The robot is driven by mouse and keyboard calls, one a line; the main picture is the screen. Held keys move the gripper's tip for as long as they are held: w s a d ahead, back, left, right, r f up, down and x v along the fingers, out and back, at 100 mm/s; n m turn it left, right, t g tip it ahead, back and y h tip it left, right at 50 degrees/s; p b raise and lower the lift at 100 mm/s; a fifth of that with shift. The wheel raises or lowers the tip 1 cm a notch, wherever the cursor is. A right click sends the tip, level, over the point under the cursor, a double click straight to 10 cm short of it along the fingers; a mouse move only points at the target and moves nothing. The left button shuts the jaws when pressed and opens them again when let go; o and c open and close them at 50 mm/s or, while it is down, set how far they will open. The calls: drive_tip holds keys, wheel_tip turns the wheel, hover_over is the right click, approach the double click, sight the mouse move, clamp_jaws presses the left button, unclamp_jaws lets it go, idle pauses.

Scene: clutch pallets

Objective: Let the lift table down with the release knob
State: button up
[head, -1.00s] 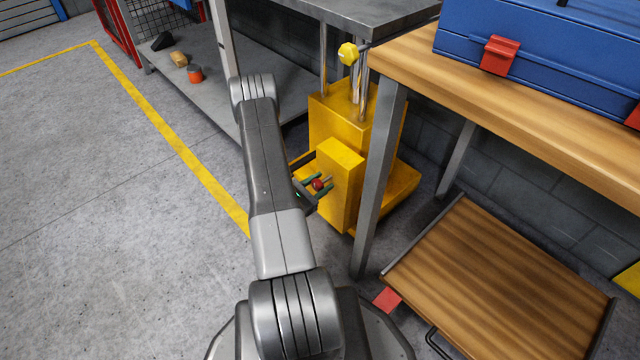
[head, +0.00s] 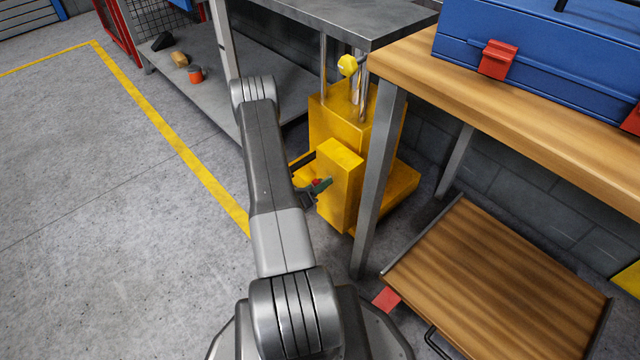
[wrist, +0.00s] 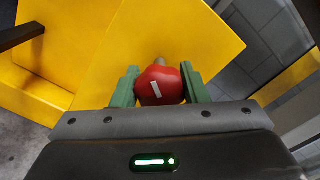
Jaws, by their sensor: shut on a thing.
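The lift table has a grey top (head: 345,17) on shiny posts above a yellow base (head: 336,126). A yellow knob (head: 347,65) sits just under the top's near edge. The red release knob (wrist: 160,84) is on the yellow box at the front of the base, on a short metal stem, with a white mark tilted on its face. My gripper (wrist: 159,90) is shut on this knob, with a green finger touching each side. In the head view the fingers partly hide the knob.
A wooden workbench (head: 420,62) with a blue toolbox (head: 540,50) stands close on the right, its grey leg (head: 375,190) near the yellow box. A wooden-topped cart (head: 500,270) is low at right. The floor at left is clear.

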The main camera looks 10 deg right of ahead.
drive_tip(key=n, duration=0.4)
drive_tip(key=shift+n, duration=0.4)
idle(0.4)
drive_tip(key=o, duration=1)
drive_tip(key=shift+a+p, duration=0.1)
drive_tip(key=shift+p, duration=0.2)
drive_tip(key=p+v, duration=0.3)
drive_tip(key=v, duration=1)
drive_tip(key=shift+s+a, duration=0.25)
drive_tip(key=shift+a, duration=0.05)
drive_tip(key=shift+b+x, duration=1.5)
drive_tip(key=shift+x, duration=5.4)
